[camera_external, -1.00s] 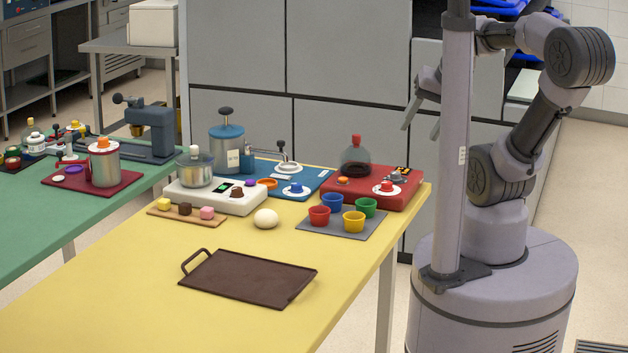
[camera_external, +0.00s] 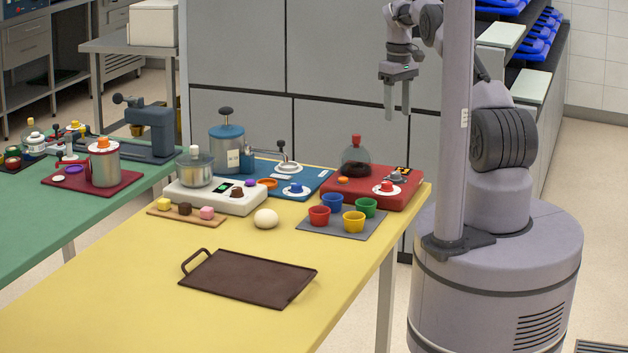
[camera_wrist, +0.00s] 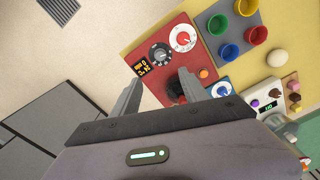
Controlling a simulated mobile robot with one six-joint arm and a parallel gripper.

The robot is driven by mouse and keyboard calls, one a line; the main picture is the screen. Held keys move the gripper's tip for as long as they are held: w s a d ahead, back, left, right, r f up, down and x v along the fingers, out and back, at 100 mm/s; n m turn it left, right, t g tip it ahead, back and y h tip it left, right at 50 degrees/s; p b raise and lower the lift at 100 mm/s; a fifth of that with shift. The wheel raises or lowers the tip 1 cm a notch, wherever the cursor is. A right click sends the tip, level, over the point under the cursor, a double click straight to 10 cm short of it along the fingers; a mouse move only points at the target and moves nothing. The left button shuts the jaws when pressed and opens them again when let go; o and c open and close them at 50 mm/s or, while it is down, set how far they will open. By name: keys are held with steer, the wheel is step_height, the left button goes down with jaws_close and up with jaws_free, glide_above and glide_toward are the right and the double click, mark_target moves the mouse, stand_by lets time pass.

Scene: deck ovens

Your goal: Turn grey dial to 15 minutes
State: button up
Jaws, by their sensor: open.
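The grey dial (camera_external: 397,177) sits on the red device (camera_external: 350,197) at the right end of the yellow table. In the wrist view the grey dial (camera_wrist: 160,53) has a light pointer mark and tick marks around it; the setting is too small to read. A small black display with orange digits (camera_wrist: 141,65) is beside it. A red dial on a white disc (camera_wrist: 183,38) is close by. My gripper (camera_external: 398,100) is open and empty, pointing down, well above the red device and apart from the dial.
A glass dome with a red knob (camera_external: 356,155) stands on the red device. A blue device (camera_external: 315,178) is to its left. Several coloured cups stand on a grey mat (camera_external: 374,226) in front. A dark tray (camera_external: 248,277) lies nearer; yellow table around it is clear.

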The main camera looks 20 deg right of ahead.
mark_target(396, 172)
step_height(396, 172, down, 17)
steer(key=b, duration=0.6)
steer(key=shift+r, duration=0.15)
jaws_close()
